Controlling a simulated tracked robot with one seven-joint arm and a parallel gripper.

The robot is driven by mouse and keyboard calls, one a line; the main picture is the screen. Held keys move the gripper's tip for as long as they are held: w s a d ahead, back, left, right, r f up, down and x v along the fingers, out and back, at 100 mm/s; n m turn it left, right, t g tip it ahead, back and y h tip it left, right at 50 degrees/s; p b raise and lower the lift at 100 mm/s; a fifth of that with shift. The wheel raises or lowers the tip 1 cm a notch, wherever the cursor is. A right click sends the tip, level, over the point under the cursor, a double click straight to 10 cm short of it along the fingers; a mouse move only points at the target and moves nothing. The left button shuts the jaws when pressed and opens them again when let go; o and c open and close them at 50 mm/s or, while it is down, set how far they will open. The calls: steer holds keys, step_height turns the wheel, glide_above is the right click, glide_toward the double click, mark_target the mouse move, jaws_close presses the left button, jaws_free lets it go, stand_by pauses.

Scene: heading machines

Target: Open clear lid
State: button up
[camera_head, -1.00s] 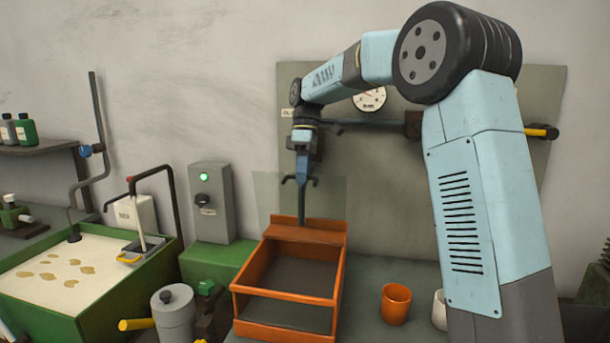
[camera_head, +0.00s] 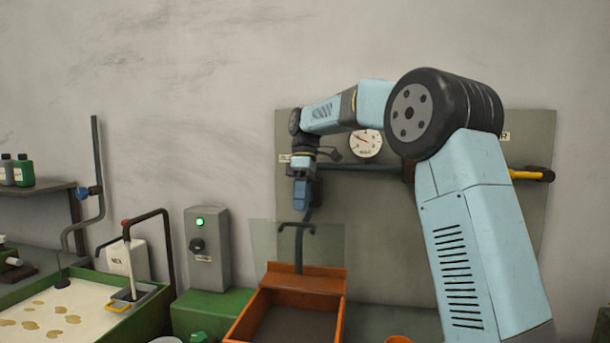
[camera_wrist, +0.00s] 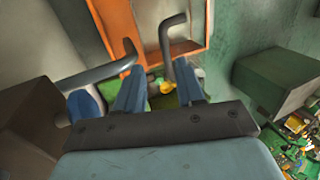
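The clear lid (camera_head: 265,242) is a faint see-through panel standing upright behind the orange box (camera_head: 237,327). A dark post with a crossbar handle (camera_head: 298,250) rises in front of the panel from the box's orange back ledge. My gripper (camera_head: 303,208) is just above the crossbar, pointing down. In the wrist view, the blue fingers of my gripper (camera_wrist: 155,80) are apart. Dark bent rods show beside and between them, and part of the orange box (camera_wrist: 122,30) shows beyond. I cannot tell whether the fingers touch the handle.
A grey switch box (camera_head: 207,255) with a green light stands left of the orange box. A green tank (camera_head: 120,325) of pale liquid is further left. A grey wall panel (camera_head: 400,225) with a gauge (camera_head: 367,143) and a horizontal pipe is behind the arm.

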steer(key=v, duration=0.8)
steer(key=shift+r, duration=0.3)
steer(key=shift+w+d, duration=0.1)
steer(key=s+d+f+m+t, duration=0.1)
steer(key=s+d+m+t, duration=0.3)
steer(key=s, duration=0.6)
steer(key=s+d+f+m+t, duration=0.1)
steer(key=s+d+m, duration=0.4)
steer(key=s, duration=0.5)
steer(key=s+d+f+m+t, duration=0.2)
steer(key=s+d+f+m, duration=0.1)
steer(key=s+f, duration=0.4)
steer(key=s+d+f+m+t+h, duration=0.1)
steer(key=s+d+f+m+t, duration=0.1)
steer(key=s+d+f, duration=0.4)
steer(key=shift+s+f+m, duration=0.4)
steer(key=shift+s+f, duration=0.1)
steer(key=shift+s, duration=1.6)
steer(key=shift+d, duration=0.15)
